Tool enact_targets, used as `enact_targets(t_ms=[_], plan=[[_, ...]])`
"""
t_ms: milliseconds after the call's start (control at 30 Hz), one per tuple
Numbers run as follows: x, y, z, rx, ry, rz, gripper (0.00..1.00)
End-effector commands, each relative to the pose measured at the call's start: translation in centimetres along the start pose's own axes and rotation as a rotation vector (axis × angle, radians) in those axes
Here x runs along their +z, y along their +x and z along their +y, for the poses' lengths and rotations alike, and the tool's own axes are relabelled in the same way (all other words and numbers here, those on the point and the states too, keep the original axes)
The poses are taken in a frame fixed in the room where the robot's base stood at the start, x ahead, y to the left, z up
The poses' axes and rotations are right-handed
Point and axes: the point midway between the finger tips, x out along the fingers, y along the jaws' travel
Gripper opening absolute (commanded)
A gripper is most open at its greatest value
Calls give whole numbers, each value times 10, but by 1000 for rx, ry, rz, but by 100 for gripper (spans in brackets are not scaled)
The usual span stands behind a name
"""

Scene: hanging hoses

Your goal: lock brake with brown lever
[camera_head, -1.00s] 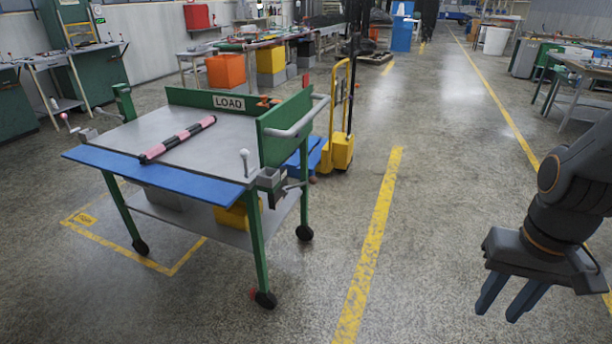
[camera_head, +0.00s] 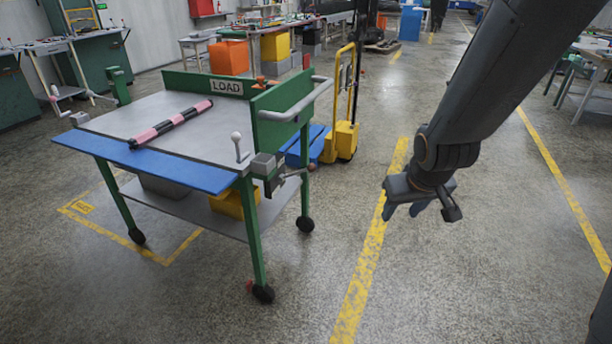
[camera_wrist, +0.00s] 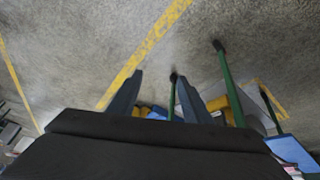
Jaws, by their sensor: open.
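A green cart with a grey top (camera_head: 110,118) and blue front edge stands left of centre in the head view. A lever with a pale knob (camera_head: 238,146) stands upright at its near right corner, by a grey clamp block (camera_head: 265,165). A small brownish knob (camera_head: 312,167) shows just right of this block; I cannot tell whether it is the brown lever's end. Another lever with a pinkish knob (camera_head: 54,97) is at the far left corner. My gripper (camera_head: 402,210) is open and empty, right of the cart and apart from it. Its fingers (camera_wrist: 157,92) point toward the cart's legs in the wrist view.
A pink and black bar (camera_head: 170,124) lies on the cart top. A grey handle (camera_head: 300,105) sticks out on the cart's right. A yellow pallet truck (camera_head: 343,135) stands behind it. Open floor with a yellow line (camera_head: 362,270) lies between cart and arm.

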Motion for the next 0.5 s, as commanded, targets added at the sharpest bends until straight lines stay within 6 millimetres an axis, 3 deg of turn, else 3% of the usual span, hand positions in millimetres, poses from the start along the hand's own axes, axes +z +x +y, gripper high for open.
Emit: enact_targets(t_ms=[33, 200, 400, 500], plan=[[-21, 36, -4, -5, -40, 79, 44], [-103, 104, -29, -52, -178, 399, 44], [-168, 154, -80, -166, -300, 766, 44], [-185, 165, -104, -231, -336, 923, 44]])
